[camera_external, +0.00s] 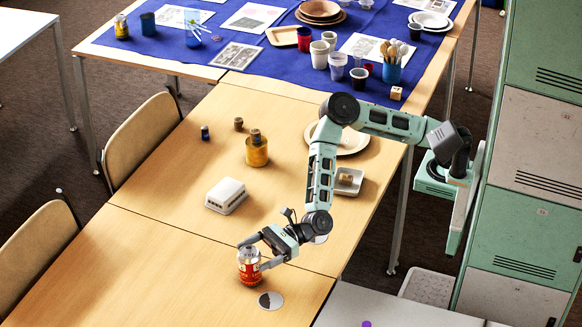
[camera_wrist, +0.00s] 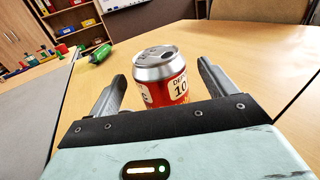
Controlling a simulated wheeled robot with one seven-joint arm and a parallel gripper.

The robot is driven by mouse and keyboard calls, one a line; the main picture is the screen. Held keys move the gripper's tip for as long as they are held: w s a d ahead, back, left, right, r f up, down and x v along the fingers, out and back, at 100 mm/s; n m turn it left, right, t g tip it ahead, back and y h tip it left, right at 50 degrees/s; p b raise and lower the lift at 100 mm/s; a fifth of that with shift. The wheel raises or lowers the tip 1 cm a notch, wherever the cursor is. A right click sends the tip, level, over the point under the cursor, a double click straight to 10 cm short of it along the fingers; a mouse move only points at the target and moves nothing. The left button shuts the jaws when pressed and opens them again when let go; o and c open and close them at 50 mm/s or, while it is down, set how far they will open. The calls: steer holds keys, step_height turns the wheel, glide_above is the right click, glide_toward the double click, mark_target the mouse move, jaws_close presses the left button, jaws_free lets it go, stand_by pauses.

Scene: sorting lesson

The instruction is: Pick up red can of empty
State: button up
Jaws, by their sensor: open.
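A red can (camera_external: 249,268) with a silver top stands upright on the wooden table in the external view. In the wrist view the red can (camera_wrist: 163,82) sits between the two fingers, with its lid toward me and its lower part hidden behind the gripper body. My gripper (camera_external: 259,254) is open around the can, one finger on either side. In the wrist view my gripper (camera_wrist: 160,90) shows gaps between both fingers and the can.
A silver disc (camera_external: 271,300) lies just right of the can. A white box (camera_external: 226,196), a gold jar (camera_external: 257,150) and a square dish (camera_external: 348,181) stand farther back. A blue-covered table (camera_external: 262,62) holds cups and plates. Table left of the can is clear.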

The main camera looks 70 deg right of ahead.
steer(key=shift+x, duration=1.3)
steer(key=c, duration=1.3)
steer(key=shift+o, duration=0.2)
